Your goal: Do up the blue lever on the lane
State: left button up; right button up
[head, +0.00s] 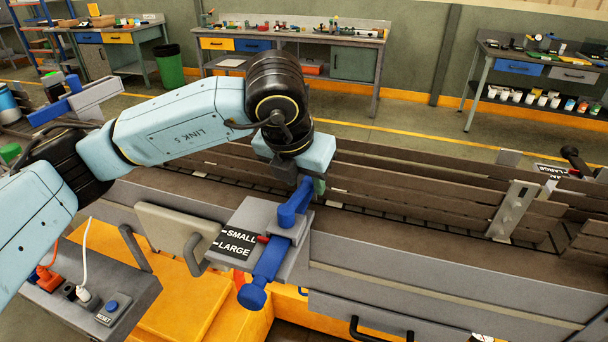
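The blue lever (271,262) sits on a grey block at the near side of the lane. It lies slanted, with a round knob at its near lower end and its other end reaching up toward the lane. A black plate (235,243) beside it reads SMALL and LARGE, and a small red pointer (263,239) shows by the lever. My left gripper (307,183) points down at the lever's far upper end. Its fingers are close around or against that end; the wrist hides part of them, so their opening is unclear. My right gripper is out of view.
The brown lane (400,190) with low side rails runs across behind the lever. A grey upright bracket (513,209) stands on it at right. A beige panel (178,236) is left of the lever. A grey box (100,290) with plugs and a RESET button is at lower left.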

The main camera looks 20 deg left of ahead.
pick_arm(q)
grip_shut()
dwell(0.4)
